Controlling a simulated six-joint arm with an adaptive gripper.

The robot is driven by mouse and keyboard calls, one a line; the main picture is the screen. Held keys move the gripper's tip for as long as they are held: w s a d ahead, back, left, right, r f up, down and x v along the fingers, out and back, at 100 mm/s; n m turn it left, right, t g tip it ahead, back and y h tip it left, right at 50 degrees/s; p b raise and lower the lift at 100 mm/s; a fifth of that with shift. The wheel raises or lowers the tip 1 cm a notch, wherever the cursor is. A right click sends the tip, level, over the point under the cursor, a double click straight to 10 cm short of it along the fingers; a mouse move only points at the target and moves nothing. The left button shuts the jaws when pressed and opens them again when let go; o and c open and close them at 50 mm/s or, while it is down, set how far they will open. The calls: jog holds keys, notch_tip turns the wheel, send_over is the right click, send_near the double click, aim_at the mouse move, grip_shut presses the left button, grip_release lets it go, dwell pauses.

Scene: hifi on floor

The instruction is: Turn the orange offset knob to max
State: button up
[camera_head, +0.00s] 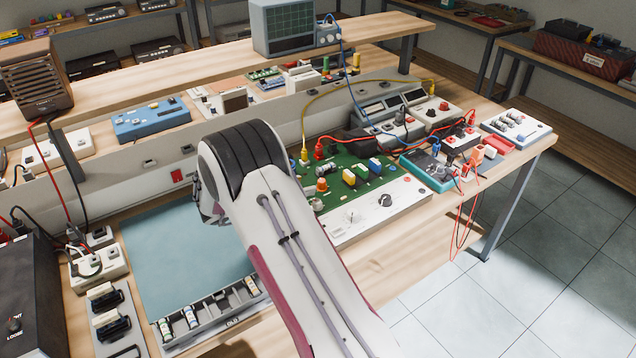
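A green circuit board (345,197) sits on the bench right of my arm, with a white front panel (405,198) carrying a dark knob (385,200). An orange knob-like part (321,185) stands on the board's left side, close to my arm. I cannot read a label or see its setting, so I cannot tell if it is the offset knob. My gripper (211,209) shows only partly, as dark metal left of the white wrist, over the blue-green mat. It is apart from the orange part. Its fingertips are hidden, so its opening is unclear.
The blue-green mat (175,260) is mostly clear, with a small-parts tray (215,312) along its front. Yellow, red and blue cables arch over the board's back. A teal device (430,170) with red leads stands to the right. A raised shelf (190,70) runs behind.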

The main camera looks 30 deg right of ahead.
aim_at(319, 182)
jog(key=shift+x, duration=3.8)
grip_shut()
